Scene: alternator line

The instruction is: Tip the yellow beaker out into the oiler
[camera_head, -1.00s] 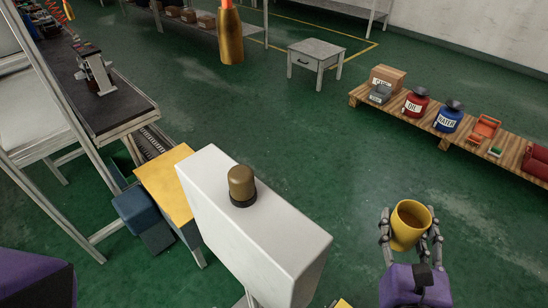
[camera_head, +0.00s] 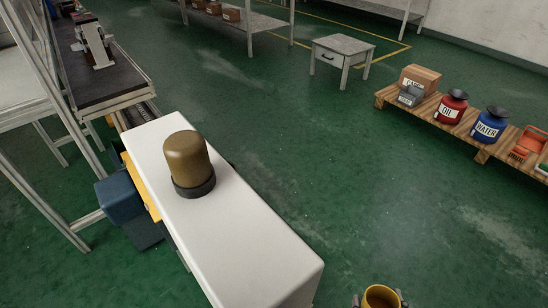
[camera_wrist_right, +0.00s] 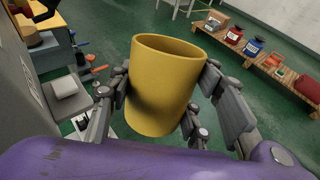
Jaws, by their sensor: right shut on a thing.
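The yellow beaker (camera_head: 368,299) shows at the bottom edge of the head view, its mouth up and its inside brownish. In the right wrist view the beaker (camera_wrist_right: 165,88) is close and slightly tilted. My right gripper (camera_wrist_right: 167,100) is shut around its sides, with fingers on both sides. I cannot tell how full it is. No object is clearly marked as the oiler. A red container labelled OIL (camera_head: 452,108), with a dark funnel-shaped top, stands far off on a pallet, well apart from the beaker. My left gripper is out of view.
A white box-shaped body (camera_head: 245,235) with a brown dome (camera_head: 187,160) fills the near centre. A blue WATER container (camera_head: 489,127) and a cardboard box (camera_head: 421,79) share the wooden pallet (camera_head: 481,154). A small table (camera_head: 342,45) stands behind. Green floor between is clear.

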